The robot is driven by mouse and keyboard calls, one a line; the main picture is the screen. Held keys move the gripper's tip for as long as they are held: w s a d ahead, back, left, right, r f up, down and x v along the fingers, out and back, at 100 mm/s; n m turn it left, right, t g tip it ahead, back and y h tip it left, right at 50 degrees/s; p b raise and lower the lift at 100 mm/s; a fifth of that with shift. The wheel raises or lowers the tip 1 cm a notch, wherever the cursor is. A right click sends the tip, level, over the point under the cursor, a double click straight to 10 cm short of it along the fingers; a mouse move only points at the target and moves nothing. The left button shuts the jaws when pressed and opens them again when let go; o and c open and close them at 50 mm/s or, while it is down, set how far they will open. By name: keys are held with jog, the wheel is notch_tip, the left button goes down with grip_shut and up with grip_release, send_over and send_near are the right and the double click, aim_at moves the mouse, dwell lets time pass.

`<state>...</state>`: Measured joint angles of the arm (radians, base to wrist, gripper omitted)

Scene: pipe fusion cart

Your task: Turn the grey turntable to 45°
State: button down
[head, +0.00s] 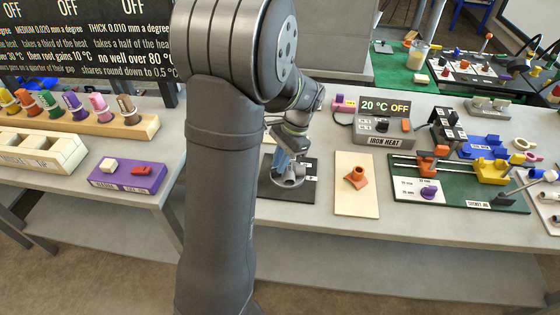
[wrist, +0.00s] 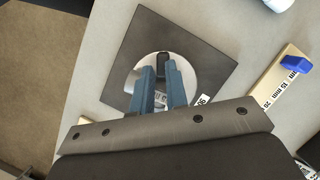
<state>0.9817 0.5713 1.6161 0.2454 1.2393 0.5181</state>
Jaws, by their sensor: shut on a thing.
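The grey turntable (head: 290,183) is a round disc on a dark square plate (head: 306,193), partly hidden by my arm in the head view. In the wrist view the disc (wrist: 208,77) looks pale, and a dark upright handle (wrist: 163,62) rises from it. My gripper (wrist: 161,70), with blue fingers, is over the disc and shut on the turntable's handle. It also shows low over the turntable in the head view (head: 284,166). A label with partly readable digits is at the plate's lower edge in the wrist view. The turntable's angle cannot be read.
Right of the turntable, a cream board (head: 346,205) carries an orange fitting (head: 357,178). Behind stands the iron heater box (head: 384,138), with a green jig board (head: 470,197) farther right. A purple switch block (head: 128,177) is on the left bench, beyond my arm.

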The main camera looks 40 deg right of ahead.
jog(key=shift+s+a+f, duration=0.2)
jog(key=shift+a+f, duration=0.1)
jog(key=shift+f, duration=0.35)
jog(key=shift+s+a+f, duration=0.2)
jog(key=shift+a+f, duration=0.1)
jog(key=shift+f, duration=0.3)
jog(key=c, duration=1.7)
grip_release()
jog(key=shift+w+d+r, duration=0.25)
jog(key=shift+d+r, duration=0.05)
jog(key=shift+r, duration=0.2)
jog(key=shift+w+d+r, duration=0.2)
jog(key=shift+d+r, duration=0.1)
jog(key=shift+r, duration=0.15)
jog(key=shift+d+r, duration=0.3)
jog(key=shift+r, duration=0.1)
jog(key=shift+s+v, duration=0.2)
jog(key=shift+v, duration=3.05)
jog(key=shift+s+v, duration=0.15)
jog(key=shift+v, duration=3.1)
jog(key=shift+s+v, duration=0.2)
jog(key=shift+v, duration=3.05)
jog(key=shift+d+f, duration=0.1)
jog(key=shift+d, duration=0.05)
jog(key=v, duration=0.7)
jog(key=shift+d+r, duration=0.1)
jog(key=shift+r, duration=0.1)
